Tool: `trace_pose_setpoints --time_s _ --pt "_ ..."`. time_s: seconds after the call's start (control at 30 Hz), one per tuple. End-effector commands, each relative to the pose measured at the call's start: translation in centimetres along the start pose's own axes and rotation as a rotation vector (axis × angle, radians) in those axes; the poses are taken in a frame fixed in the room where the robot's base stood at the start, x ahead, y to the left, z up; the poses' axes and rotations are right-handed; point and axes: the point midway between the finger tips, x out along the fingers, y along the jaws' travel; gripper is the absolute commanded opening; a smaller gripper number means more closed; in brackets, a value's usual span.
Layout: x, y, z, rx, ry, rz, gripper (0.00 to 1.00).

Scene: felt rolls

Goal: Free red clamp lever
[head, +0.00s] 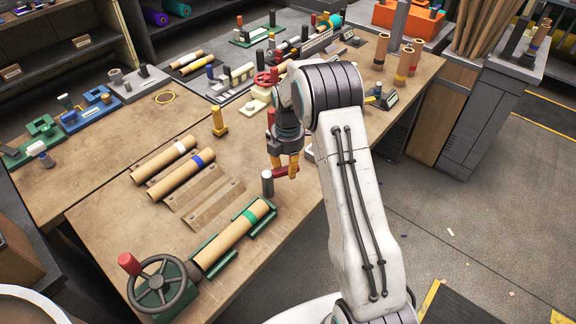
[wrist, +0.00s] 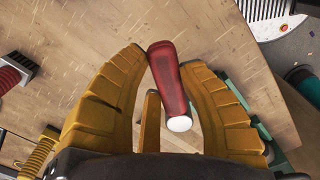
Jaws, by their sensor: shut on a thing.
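The red clamp lever (wrist: 170,80) lies between the yellow fingers of my gripper (wrist: 172,105) in the wrist view. It is a rounded red handle with a white end towards the camera. In the head view my gripper (head: 285,170) points down over the table, shut on the red lever, which shows only as a bit of red (head: 278,172) beside the fingers. A short grey post (head: 267,183) stands just left of it. The fingers hide part of the lever, and how it joins its clamp cannot be seen.
A cardboard roll with a green band (head: 234,234) lies in a green cradle near a handwheel (head: 162,285) with a red knob. Two more rolls (head: 181,174) lie behind it. A yellow post (head: 218,122) stands at the back. Floor is open to the right.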

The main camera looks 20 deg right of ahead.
Motion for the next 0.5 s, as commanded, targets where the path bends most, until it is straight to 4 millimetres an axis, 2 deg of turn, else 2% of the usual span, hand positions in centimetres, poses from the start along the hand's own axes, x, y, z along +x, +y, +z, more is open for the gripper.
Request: trace_pose_setpoints --time_s 0.13,0.17,0.43,0.5 --pt "0.16 -0.01 -0.04 -0.007 0.0 -0.001 0.0" --pt "0.16 -0.01 -0.04 -0.007 0.0 -0.001 0.37" --pt "0.08 0.0 -0.03 -0.003 0.0 0.0 0.62" --pt "0.07 0.0 -0.03 -0.003 0.0 0.0 0.64"
